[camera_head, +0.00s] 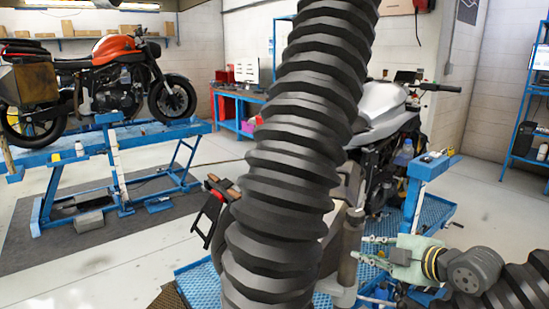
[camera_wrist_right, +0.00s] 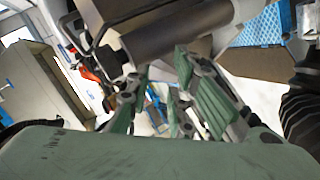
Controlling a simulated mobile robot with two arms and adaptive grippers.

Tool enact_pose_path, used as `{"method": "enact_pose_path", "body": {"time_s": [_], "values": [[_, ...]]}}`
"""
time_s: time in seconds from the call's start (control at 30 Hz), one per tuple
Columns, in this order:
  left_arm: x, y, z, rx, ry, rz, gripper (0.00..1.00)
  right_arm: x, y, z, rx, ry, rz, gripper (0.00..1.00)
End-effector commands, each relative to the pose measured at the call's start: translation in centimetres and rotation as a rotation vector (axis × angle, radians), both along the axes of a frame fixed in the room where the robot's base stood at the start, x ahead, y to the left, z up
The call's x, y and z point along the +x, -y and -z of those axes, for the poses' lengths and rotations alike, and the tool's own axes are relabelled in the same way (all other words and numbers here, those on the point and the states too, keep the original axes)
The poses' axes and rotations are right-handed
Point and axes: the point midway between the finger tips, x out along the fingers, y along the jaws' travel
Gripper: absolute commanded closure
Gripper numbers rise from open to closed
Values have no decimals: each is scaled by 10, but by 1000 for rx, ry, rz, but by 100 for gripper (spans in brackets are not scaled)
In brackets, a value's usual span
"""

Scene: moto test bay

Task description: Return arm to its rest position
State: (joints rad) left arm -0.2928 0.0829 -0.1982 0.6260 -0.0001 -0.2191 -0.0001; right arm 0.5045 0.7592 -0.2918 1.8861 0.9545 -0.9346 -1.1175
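My right gripper (camera_head: 364,249) is at the lower right of the head view, its green fingers pointing left. The fingers are apart with nothing between them. In the wrist view the green fingers (camera_wrist_right: 165,100) also stand apart, close to a dark cylindrical part (camera_wrist_right: 175,32); I cannot tell whether they touch it. A black ribbed sleeve (camera_head: 300,150) of my own arm rises through the middle of the head view and hides much of the scene. My left gripper is not in view.
A grey motorcycle (camera_head: 380,105) stands on a blue lift (camera_head: 432,170) behind the sleeve, near my right gripper. An orange motorcycle (camera_head: 115,62) stands on another blue lift (camera_head: 60,160) at the left. Blue shelving (camera_head: 522,140) is at the far right. Open floor (camera_head: 485,205) lies at the right.

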Motion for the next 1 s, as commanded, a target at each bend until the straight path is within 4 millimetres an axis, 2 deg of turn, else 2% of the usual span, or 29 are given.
{"method": "enact_pose_path", "body": {"time_s": [0.03, 0.17, 0.27, 0.3, 0.4, 0.5, 0.7, 1.0], "values": [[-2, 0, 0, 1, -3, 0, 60, -10, -9, 20, 16, -44, 6, 80], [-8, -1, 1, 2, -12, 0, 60, -42, -31, 73, 65, -173, 52, 80], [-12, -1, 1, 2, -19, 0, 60, -83, -49, 124, 125, -311, 130, 80], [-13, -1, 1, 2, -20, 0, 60, -102, -55, 144, 152, -371, 174, 80], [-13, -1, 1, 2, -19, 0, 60, -152, -63, 185, 222, -513, 312, 80], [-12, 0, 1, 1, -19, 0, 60, -202, -63, 216, 288, -637, 473, 80], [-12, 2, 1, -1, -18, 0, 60, -278, -51, 246, 378, -796, 759, 80], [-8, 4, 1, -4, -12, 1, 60, -362, -29, 263, 456, -925, 1113, 80]]}}
